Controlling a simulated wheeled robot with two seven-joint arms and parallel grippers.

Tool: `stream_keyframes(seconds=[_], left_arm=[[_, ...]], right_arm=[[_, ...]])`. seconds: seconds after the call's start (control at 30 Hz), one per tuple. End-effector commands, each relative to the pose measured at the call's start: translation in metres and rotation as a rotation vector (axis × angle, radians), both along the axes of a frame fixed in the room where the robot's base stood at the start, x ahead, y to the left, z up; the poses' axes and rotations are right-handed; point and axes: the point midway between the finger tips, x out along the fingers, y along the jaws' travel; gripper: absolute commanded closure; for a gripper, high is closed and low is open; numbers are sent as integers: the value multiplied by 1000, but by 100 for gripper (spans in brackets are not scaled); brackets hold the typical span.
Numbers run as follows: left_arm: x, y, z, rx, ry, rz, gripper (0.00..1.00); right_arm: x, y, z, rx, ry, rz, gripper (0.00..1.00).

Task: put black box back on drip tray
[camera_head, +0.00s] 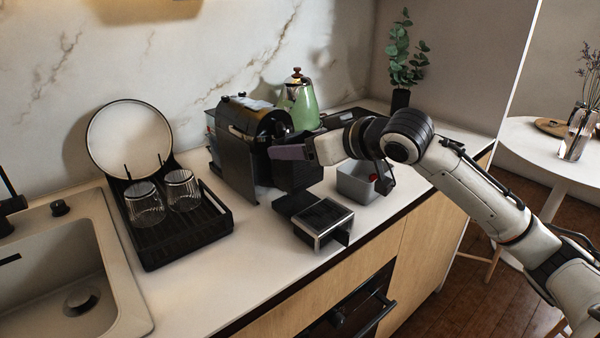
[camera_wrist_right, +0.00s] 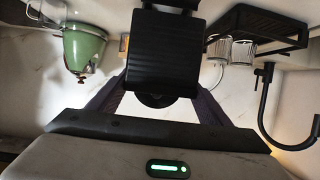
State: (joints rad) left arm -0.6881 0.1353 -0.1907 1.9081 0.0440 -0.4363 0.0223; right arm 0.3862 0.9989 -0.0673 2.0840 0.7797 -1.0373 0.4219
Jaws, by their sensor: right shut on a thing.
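My right gripper (camera_head: 288,153) reaches in from the right and is shut on the black box (camera_head: 298,175) beside the coffee machine (camera_head: 238,160). In the right wrist view the black box (camera_wrist_right: 163,52) sits between the two fingers of the gripper (camera_wrist_right: 160,85). The drip tray (camera_head: 322,217), dark with a chrome rim, is on the counter in front of the machine, below and slightly right of the box. The box appears raised behind the tray, but its underside is hard to make out. My left gripper is in neither view.
A grey container (camera_head: 358,185) stands right of the drip tray, under my right arm. A green kettle (camera_head: 300,103) is behind the coffee machine. A black dish rack (camera_head: 178,235) with two glasses and a plate is left. The counter's front left of the tray is clear.

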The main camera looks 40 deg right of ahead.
Motion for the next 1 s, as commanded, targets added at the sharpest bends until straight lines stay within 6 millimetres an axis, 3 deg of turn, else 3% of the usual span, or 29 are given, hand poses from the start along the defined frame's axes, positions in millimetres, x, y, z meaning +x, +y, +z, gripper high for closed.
stream_keyframes(seconds=[0.5,0.83,0.87,0.97,1.0], left_arm=[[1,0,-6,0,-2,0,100],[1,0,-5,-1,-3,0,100],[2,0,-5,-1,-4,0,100],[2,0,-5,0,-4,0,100],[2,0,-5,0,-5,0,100]], right_arm=[[0,0,-55,1,0,1,51],[0,0,-57,1,-1,1,51],[0,0,-58,0,0,1,27],[0,0,-57,1,-1,1,10],[0,0,-57,1,-1,1,10]])
